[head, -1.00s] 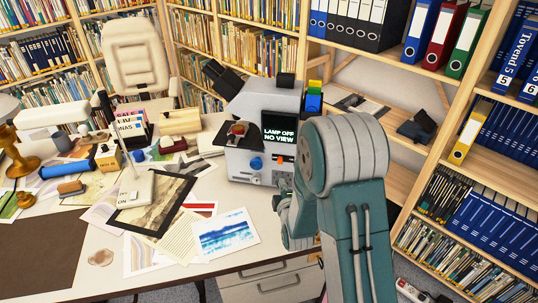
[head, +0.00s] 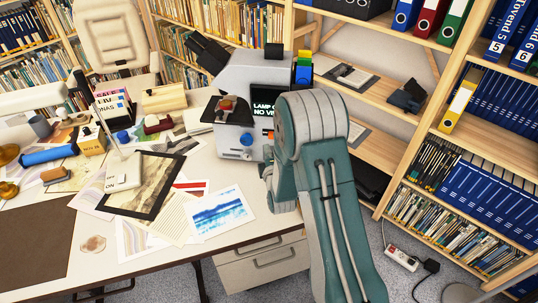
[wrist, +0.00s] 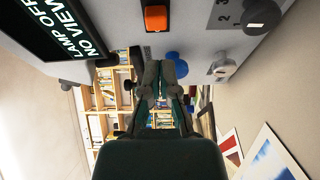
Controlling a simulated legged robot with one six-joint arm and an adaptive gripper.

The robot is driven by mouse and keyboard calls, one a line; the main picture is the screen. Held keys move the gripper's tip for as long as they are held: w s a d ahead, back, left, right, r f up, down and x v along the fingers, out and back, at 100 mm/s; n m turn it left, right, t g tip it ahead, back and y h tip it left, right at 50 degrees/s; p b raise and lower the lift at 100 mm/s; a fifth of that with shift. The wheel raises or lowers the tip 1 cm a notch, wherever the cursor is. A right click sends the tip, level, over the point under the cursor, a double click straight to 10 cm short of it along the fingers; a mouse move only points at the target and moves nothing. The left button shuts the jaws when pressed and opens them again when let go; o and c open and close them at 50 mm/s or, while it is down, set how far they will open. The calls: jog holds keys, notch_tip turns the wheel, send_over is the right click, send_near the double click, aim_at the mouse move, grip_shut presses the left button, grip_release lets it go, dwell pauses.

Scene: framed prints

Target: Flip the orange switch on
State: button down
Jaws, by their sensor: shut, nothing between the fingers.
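The orange switch (wrist: 155,18) is on the grey front panel of the microscope-like machine, near the top of the wrist view. A small part of the orange switch (head: 270,134) also shows in the head view beside my arm. The machine (head: 232,142) stands on the desk; its dark screen (wrist: 62,28) reads "LAMP OFF NO VIEW". My gripper (wrist: 165,68) is shut and empty. Its fingertips appear just below the switch in the wrist view, with a visible gap in the picture; contact cannot be told. My arm hides the gripper in the head view.
A blue knob (wrist: 176,58) is close beside the fingertips. A grey knob (wrist: 224,68) sits farther right on the panel. Prints, including a blue watercolour (head: 221,213), lie on the desk left of my arm. Shelves stand behind and right. A power strip (head: 402,258) lies on the floor.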

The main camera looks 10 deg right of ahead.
aim_at(271, 138)
jog(key=w, duration=0.5)
jog(key=shift+w+d, duration=0.2)
jog(key=shift+s+d, duration=0.2)
jog(key=shift+d, duration=0.3)
jog(key=shift+s+d, duration=0.2)
jog(key=shift+d, duration=0.3)
jog(key=shift+s, duration=0.1)
jog(key=s, duration=1.1)
jog(key=shift+s+a, duration=0.25)
jog(key=shift+s, duration=0.15)
